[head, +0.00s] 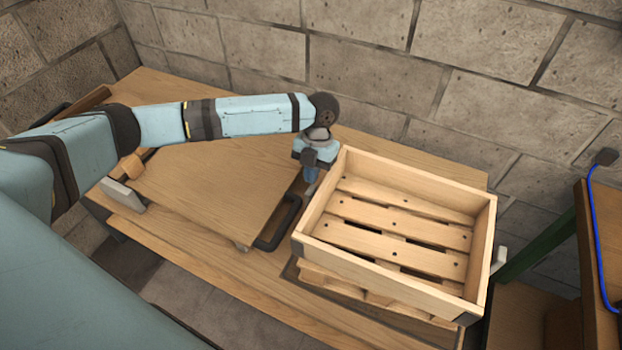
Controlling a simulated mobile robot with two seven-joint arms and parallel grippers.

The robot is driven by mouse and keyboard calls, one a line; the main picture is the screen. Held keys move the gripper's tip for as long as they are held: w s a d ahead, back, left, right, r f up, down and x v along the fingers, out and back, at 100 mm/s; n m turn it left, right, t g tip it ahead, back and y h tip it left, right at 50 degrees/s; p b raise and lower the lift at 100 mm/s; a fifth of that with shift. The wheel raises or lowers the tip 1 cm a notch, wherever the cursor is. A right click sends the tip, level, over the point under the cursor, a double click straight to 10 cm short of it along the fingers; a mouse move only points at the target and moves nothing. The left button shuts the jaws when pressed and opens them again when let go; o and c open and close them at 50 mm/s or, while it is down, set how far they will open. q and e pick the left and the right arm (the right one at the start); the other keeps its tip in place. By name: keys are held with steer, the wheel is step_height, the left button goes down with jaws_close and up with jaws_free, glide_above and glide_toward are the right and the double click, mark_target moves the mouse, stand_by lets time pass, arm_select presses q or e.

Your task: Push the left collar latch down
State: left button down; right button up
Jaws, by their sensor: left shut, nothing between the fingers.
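The wooden collar (390,172) is a pale open frame sitting on a slatted pallet (340,290) at the right of the bench. My left gripper (311,180) points down just outside the collar's left wall, near its back left corner. Its fingers are together, with nothing seen between them. The left collar latch cannot be made out clearly; the gripper covers that part of the wall, and I cannot tell whether they touch. A small grey-white piece (499,256) stands out from the collar's right side, perhaps the other latch. My right gripper is not in view.
A flat wooden board (215,185) with a black handle (280,225) lies left of the collar on the wooden bench (215,270). A block wall (450,80) stands close behind. A shelf with a blue cable (597,235) is at the far right.

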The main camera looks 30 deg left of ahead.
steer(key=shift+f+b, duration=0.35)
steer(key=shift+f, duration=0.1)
arm_select(q)
steer(key=v, duration=1.1)
steer(key=shift+r, duration=0.4)
